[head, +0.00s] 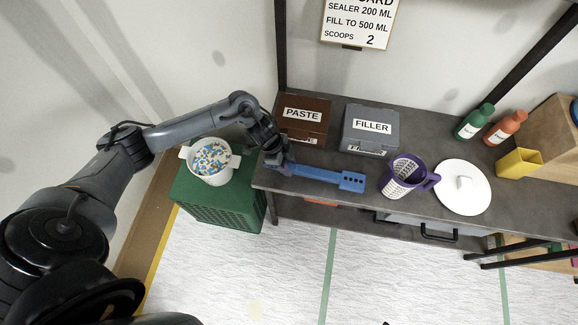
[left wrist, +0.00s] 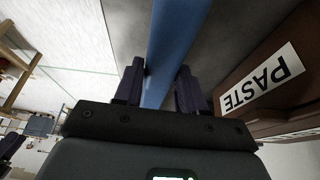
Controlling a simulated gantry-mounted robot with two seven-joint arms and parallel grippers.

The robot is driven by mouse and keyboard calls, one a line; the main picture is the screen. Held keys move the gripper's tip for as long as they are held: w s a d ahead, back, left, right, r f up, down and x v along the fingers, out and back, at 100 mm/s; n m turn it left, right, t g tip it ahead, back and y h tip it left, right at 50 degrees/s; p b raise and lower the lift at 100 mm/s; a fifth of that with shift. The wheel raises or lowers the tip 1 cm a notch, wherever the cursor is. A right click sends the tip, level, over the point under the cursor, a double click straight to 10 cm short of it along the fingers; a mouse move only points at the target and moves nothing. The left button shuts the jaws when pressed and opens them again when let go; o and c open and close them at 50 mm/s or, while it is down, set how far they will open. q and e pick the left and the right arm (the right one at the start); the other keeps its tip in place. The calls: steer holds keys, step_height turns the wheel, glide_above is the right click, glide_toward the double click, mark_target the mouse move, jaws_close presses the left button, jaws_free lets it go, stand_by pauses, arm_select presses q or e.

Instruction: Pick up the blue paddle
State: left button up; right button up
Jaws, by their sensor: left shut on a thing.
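The blue paddle (head: 326,174) extends to the right from my left gripper in the head view, over the front part of the grey bench. Its wide end with several dark holes points right, close to the purple cup. My left gripper (head: 285,167) is shut on the handle end of the paddle. In the left wrist view the paddle's blue shaft (left wrist: 175,45) runs between the two fingers (left wrist: 160,92). I cannot tell whether the paddle touches the bench. My right gripper is not in view.
On the bench (head: 330,203) stand a brown PASTE box (head: 303,130), a grey FILLER box (head: 370,140), a purple perforated cup (head: 398,182), a white lid (head: 462,200), a green bottle (head: 474,122), an orange bottle (head: 505,128) and a yellow container (head: 519,163). A white pot (head: 209,176) sits on a green crate (head: 190,198).

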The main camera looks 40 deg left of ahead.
arm_select(q)
step_height(320, 180, up, 14)
steer(key=shift+a+r+p, duration=0.1)
steer(key=shift+r+p, duration=0.1)
steer(key=shift+p, duration=0.4)
steer(key=shift+r, duration=0.75)
steer(key=o, duration=0.5)
jaws_close()
steer(key=shift+w+y, duration=0.1)
steer(key=shift+y, duration=0.2)
